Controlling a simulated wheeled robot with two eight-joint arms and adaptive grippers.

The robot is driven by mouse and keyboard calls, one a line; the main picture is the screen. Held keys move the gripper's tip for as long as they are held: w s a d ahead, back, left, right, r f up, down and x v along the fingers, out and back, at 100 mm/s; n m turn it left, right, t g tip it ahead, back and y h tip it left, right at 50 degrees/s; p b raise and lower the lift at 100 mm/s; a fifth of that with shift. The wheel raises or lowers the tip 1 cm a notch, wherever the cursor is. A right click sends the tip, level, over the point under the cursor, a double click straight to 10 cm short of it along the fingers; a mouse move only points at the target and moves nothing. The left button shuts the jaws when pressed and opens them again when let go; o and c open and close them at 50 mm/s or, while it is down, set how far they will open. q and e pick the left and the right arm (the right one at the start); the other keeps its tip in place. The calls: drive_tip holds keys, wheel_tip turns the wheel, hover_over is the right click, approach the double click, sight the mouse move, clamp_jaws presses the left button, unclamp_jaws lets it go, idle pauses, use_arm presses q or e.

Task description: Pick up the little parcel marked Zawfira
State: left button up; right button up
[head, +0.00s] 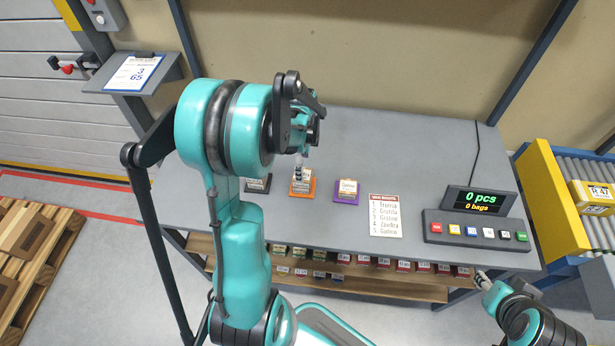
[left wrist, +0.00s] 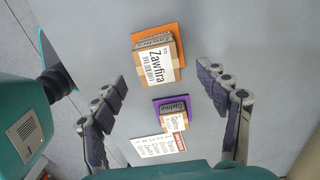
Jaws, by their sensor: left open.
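The little parcel marked Zawfira (left wrist: 155,65) is a brown box with a white label, on an orange mat (left wrist: 174,32). In the head view the parcel (head: 302,185) sits on the orange mat (head: 313,190), partly behind my left gripper. My left gripper (head: 300,168) is above it; in the left wrist view its fingers (left wrist: 162,78) are spread apart and empty, with the parcel beyond their tips. My right gripper (head: 483,280) is at the table's front right edge; its jaws are too small to judge.
A parcel on a purple mat (head: 346,198) is right of the orange one; a dark mat (head: 258,186) is left. A name list (head: 385,215) and button console (head: 475,230) lie further right. Small boxes fill the shelf (head: 390,290) below. The table's back right is clear.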

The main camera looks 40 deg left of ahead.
use_arm(q)
wheel_tip(320, 180, down, 5)
drive_tip(key=shift+s+f+b, duration=0.1)
drive_tip(key=shift+b, duration=0.9)
drive_tip(key=c, duration=1.3)
